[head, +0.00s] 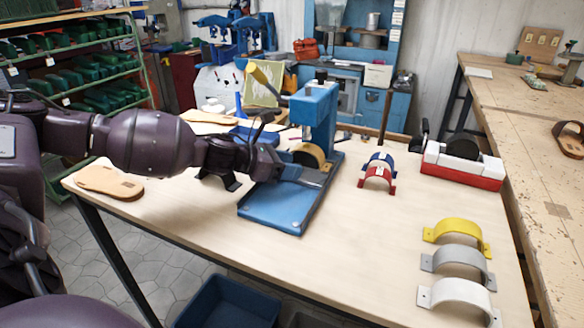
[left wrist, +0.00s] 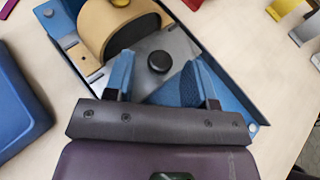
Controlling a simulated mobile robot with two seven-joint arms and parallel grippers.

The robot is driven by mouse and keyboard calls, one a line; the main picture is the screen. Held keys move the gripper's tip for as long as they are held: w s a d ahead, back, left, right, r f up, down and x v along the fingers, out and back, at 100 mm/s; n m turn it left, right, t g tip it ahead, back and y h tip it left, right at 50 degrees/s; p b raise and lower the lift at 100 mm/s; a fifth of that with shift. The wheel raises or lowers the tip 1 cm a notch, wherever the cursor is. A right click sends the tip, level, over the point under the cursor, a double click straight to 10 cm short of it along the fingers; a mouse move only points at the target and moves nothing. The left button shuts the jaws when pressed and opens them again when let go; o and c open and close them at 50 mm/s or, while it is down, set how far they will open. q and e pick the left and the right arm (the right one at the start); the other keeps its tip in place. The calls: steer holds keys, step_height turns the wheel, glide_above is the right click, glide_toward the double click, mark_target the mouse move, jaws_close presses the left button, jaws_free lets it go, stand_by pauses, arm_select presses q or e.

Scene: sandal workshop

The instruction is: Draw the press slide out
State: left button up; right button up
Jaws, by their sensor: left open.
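The blue press (head: 314,110) stands on the table with its yellow lever (head: 262,78) raised to the left. Its grey metal slide (left wrist: 182,45) lies in the blue base (head: 283,212) and carries a tan half-round form (left wrist: 112,28) and a black round knob (left wrist: 158,62). The form also shows under the press head (head: 309,155). My left gripper (left wrist: 163,72) is open over the slide, its blue fingers on either side of the knob, with gaps visible. In the head view the left hand hides the knob. My right gripper is not in view.
Red and blue arches (head: 377,178) stand right of the press; yellow, grey and white ones (head: 458,262) line the front right. A red-and-white box with a black wheel (head: 462,165) is farther right. A tan sole (head: 108,182) lies left. The table front is clear.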

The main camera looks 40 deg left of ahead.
arm_select(q)
steer(key=shift+w+d+f, duration=0.15)
steer(key=shift+w+d, duration=0.05)
steer(key=shift+w, duration=0.05)
jaws_close()
stand_by(0.3)
